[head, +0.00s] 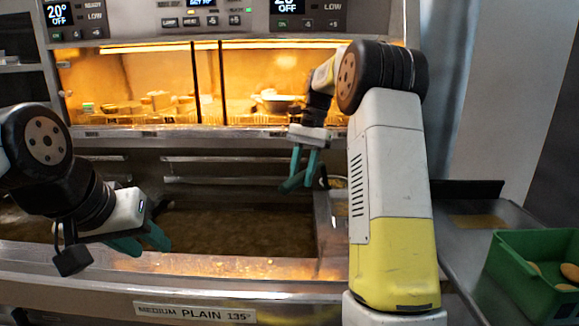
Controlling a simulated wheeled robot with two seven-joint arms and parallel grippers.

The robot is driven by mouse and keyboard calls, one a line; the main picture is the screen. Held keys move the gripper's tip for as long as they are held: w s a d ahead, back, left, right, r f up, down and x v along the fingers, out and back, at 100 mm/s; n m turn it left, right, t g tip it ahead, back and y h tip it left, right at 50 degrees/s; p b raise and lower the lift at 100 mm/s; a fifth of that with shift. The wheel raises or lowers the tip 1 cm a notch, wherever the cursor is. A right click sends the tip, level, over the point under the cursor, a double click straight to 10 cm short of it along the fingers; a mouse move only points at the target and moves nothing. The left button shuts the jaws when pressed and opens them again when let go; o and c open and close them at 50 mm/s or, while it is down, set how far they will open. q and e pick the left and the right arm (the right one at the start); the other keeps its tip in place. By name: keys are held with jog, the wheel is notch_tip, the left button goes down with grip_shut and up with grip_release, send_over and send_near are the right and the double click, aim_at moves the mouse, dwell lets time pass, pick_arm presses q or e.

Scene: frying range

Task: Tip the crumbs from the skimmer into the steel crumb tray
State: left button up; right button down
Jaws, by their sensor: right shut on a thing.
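My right gripper (303,178), with teal fingers, points down above the back right of the fryer vat (230,222). It is shut on what seems to be the skimmer (337,182), a small part of which shows beside my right forearm. The forearm hides most of it, so I cannot see the crumbs or its tilt. A shallow steel tray (510,212) with a brownish patch in it lies on the right, apart from the gripper; it looks like the crumb tray. My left gripper (152,248) is open and empty over the vat's front left.
A green crate (535,275) with several brownish oval items stands at the lower right. A lit warming cabinet (150,85) with food and a bowl (277,102) is behind the vat.

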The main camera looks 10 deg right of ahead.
jog(key=s+d+f+n+t+y, duration=0.3)
jog(key=s+d+f+t+y, duration=0.3)
jog(key=s+d+y, duration=0.5)
jog(key=shift+d+t, duration=0.3)
jog(key=shift+t, duration=1.1)
jog(key=shift+f, duration=0.1)
